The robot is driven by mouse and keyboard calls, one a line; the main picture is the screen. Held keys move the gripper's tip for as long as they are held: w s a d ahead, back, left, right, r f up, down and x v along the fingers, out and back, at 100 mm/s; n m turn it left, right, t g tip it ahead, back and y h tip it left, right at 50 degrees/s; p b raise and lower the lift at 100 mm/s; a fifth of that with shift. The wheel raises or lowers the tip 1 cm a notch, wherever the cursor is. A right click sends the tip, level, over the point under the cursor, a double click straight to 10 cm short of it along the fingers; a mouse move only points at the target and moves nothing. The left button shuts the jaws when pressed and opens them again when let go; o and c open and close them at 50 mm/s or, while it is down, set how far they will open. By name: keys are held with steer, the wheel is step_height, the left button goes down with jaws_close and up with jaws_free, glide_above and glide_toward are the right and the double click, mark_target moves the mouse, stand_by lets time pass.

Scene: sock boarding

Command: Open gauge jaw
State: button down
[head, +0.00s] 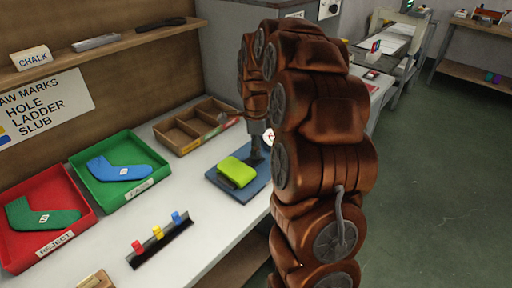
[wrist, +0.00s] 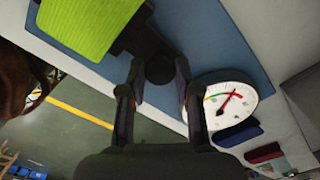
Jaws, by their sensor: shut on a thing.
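The jaw itself is hard to make out.
A green tray (head: 161,157) with a blue sock shape and a red tray (head: 80,187) with a green one stand to the left. An open wooden box (head: 180,142) lies behind the gauge. A rack with coloured clips (head: 160,245) sits in front.

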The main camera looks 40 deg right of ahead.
steer(key=shift+d, duration=0.15)
steer(key=shift+w+d+b, duration=0.2)
steer(key=shift+w+d, duration=0.05)
steer(key=shift+d, duration=0.6)
steer(key=shift+w+d+b, duration=0.15)
steer(key=shift+w+d, duration=0.05)
steer(key=shift+d, duration=0.65)
steer(key=c, duration=0.8)
jaws_free()
steer(key=shift+a, duration=0.1)
step_height(320, 180, up, 12)
